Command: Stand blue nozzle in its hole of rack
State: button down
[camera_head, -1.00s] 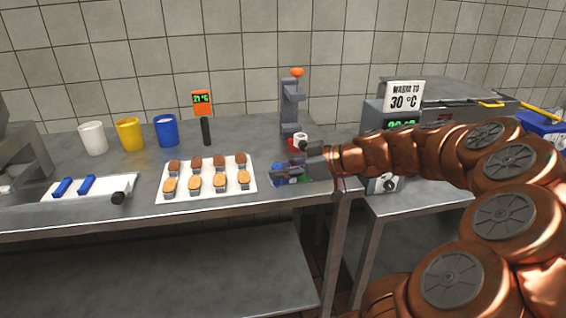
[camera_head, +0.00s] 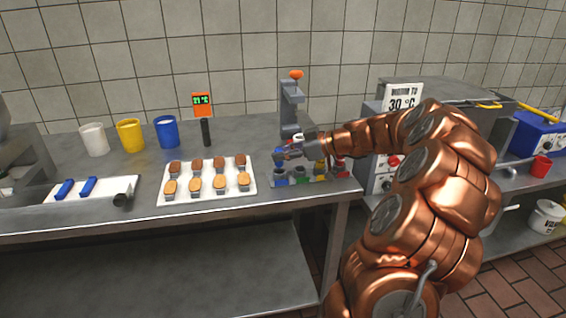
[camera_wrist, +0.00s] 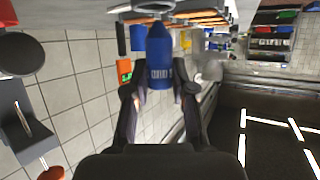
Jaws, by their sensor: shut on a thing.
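The blue nozzle (camera_wrist: 160,60) is held between the two fingers of my gripper (camera_wrist: 160,95) in the wrist view, with its narrow tip toward the top of the picture. In the head view my gripper (camera_head: 283,155) is above the left end of the rack (camera_head: 312,181), and a bit of blue shows at the fingers. The rack lies at the table's front right, with blue, green, yellow and red marks from left to right. The blue-marked place is at its left end, below my gripper. The nozzle appears apart from the rack; its exact height is unclear.
A grey stand (camera_head: 291,105) with an orange knob is behind my gripper. White, yellow and blue cups (camera_head: 167,132) stand farther left. A warmer box (camera_head: 384,178) is at right.

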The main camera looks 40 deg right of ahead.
jog(key=shift+w+d, duration=0.15)
jog(key=shift+w, duration=0.05)
jog(key=shift+f+p, duration=0.35)
jog(key=shift+f, duration=1.4)
jog(key=shift+f+b, duration=0.15)
jog(key=shift+b, duration=0.15)
jog(key=c, duration=1)
grip_release()
jog(key=shift+o, duration=0.2)
jog(key=shift+r, duration=0.2)
jog(key=shift+s+p, duration=0.1)
jog(key=shift+p, duration=0.2)
jog(key=b+v, duration=0.1)
jog(key=v, duration=1)
jog(key=shift+s+d+b, duration=0.3)
jog(key=shift+b, duration=0.1)
jog(key=shift+r, duration=0.1)
